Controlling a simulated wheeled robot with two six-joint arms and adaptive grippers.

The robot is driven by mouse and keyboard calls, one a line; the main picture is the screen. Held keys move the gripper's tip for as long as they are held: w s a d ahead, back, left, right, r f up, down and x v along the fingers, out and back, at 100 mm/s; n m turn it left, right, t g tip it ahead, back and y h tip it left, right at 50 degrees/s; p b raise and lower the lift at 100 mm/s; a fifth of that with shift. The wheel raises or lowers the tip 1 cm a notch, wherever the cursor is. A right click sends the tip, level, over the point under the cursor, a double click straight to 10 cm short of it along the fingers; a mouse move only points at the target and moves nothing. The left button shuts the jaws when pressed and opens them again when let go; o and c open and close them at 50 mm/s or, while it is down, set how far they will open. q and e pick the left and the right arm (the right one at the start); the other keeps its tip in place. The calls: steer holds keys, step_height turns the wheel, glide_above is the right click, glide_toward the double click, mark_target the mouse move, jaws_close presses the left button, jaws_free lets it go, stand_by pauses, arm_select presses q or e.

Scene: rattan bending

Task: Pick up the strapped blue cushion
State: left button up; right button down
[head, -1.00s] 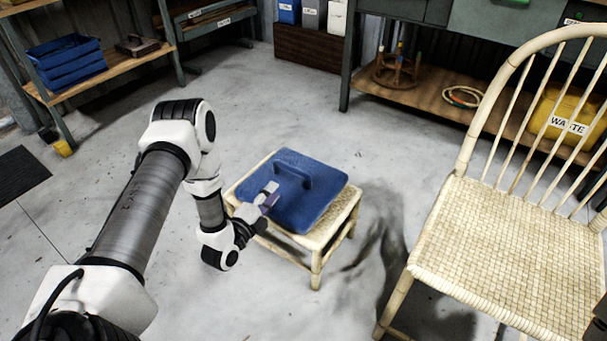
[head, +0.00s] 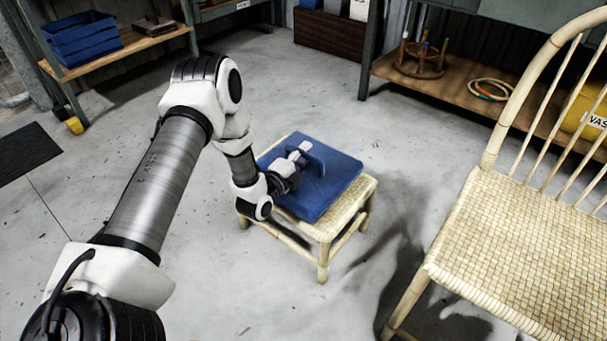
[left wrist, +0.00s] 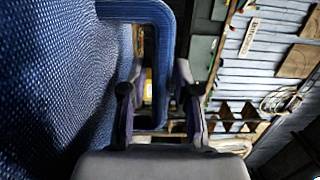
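The blue cushion (head: 335,188) lies on a low stool (head: 350,203) with a woven seat. Its raised blue strap (head: 317,162) stands up from the top as a loop. My left gripper (head: 303,151) is over the cushion at the strap. In the left wrist view, the cushion (left wrist: 60,85) fills the left side and the strap (left wrist: 166,50) shows ahead. The left gripper (left wrist: 160,80) is open, with the strap's outer part between its fingers. A gap shows between strap and fingers. My right gripper is out of view.
A rattan chair (head: 530,240) stands to the right of the stool. A workbench with a low wooden shelf (head: 450,85) is behind, holding a yellow bin (head: 590,110). A blue crate (head: 82,38) sits on a shelf at the left. Floor around the stool is clear.

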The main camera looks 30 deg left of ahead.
arm_select(q)
jaws_close()
steer(key=shift+r, duration=0.1)
